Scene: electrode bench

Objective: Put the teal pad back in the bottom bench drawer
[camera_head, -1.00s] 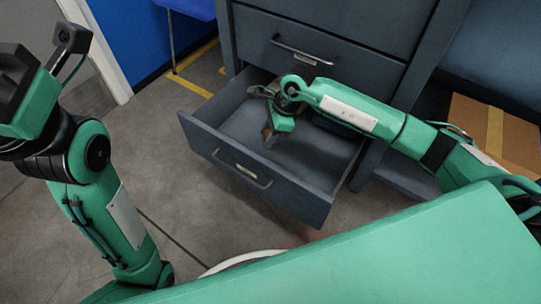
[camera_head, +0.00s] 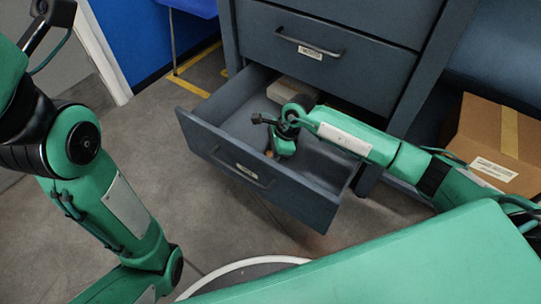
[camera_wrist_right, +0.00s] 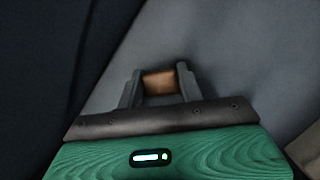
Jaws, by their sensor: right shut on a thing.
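The open bottom drawer (camera_head: 225,160) of the dark grey bench stands pulled out in the head view. My right gripper (camera_head: 270,154) points down inside it, near the front panel. In the right wrist view my right gripper (camera_wrist_right: 158,82) is shut on a small brown-orange piece (camera_wrist_right: 160,83); only part of it shows between the fingers. I see no teal surface on it, and no separate teal pad in either view. I cannot tell whether the piece touches the drawer floor. My left arm is at the left; its fingertips are out of frame.
A pale box (camera_head: 295,92) lies at the back of the drawer, partly behind my right arm. A closed drawer (camera_head: 325,50) is above. A cardboard box (camera_head: 490,140) stands at the right.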

